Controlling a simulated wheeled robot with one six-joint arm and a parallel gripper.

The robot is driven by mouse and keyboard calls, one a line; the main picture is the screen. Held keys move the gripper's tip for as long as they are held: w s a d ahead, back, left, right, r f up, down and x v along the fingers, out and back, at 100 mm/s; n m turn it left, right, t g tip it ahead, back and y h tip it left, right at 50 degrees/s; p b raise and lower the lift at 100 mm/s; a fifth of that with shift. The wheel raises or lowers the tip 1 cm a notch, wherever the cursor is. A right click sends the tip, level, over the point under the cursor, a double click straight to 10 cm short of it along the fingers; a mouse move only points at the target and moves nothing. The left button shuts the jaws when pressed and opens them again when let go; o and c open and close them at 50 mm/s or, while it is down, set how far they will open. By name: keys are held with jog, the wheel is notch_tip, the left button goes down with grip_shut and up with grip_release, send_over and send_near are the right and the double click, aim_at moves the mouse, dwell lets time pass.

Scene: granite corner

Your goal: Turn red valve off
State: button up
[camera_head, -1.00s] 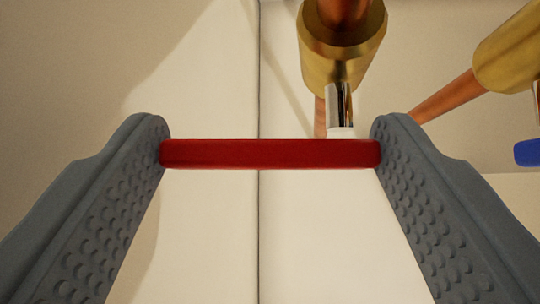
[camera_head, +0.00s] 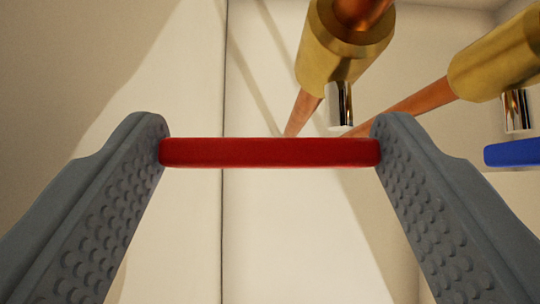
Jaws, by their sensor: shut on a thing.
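The red valve handle (camera_head: 270,152) is a flat bar that spans the middle of the view. My gripper (camera_head: 270,140) is shut on it, with one grey studded finger pressed on each end. Behind and above the bar's right half is the brass valve body (camera_head: 340,50), with a short chrome stem (camera_head: 340,103) pointing down to the handle.
A second brass valve (camera_head: 500,60) with a chrome stem (camera_head: 516,110) and a blue handle (camera_head: 514,153) is at the right edge. Copper pipes (camera_head: 420,108) run behind. Pale walls meet at a vertical corner line; the lower middle is clear.

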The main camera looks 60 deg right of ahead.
jog(key=o, duration=1)
jog(key=shift+c, duration=0.2)
jog(key=shift+s+d+r+m+t+y, duration=0.1)
jog(key=shift+s+m+t+y, duration=0.05)
jog(key=shift+m+t+y, duration=0.15)
jog(key=shift+r+t, duration=0.1)
jog(key=shift+t, duration=0.2)
